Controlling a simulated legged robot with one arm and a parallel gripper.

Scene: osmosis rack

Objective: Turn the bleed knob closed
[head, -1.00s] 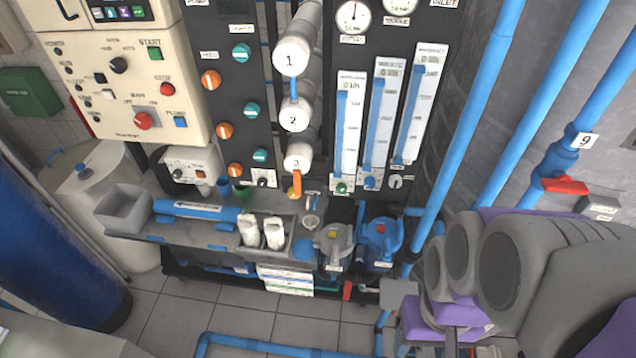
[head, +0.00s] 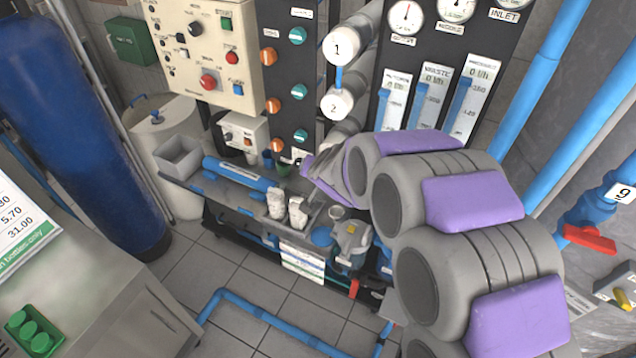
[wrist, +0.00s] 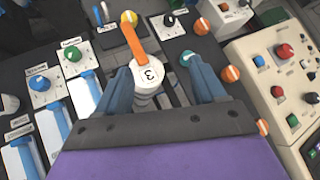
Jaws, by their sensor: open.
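My gripper (wrist: 157,66) is open in the wrist view, its two blue-grey fingers on either side of the end of a white cylinder marked 3 (wrist: 150,74). I cannot tell whether they touch it. An orange lever (wrist: 134,42) rises from that cylinder towards a yellow ball (wrist: 128,17). A dark knob on a white plate (wrist: 168,20) lies beyond the fingertips. A green knob (wrist: 72,53) and a blue knob (wrist: 39,83) are at the left. No label reads clearly as bleed, so I cannot tell which is the bleed knob. In the head view my arm hides this area.
Flow meters (head: 428,95) stand right of cylinders 1 (head: 338,47) and 2 (head: 335,107). Orange and green knobs (head: 273,105) line the panel at left, beside a control box (head: 205,45).

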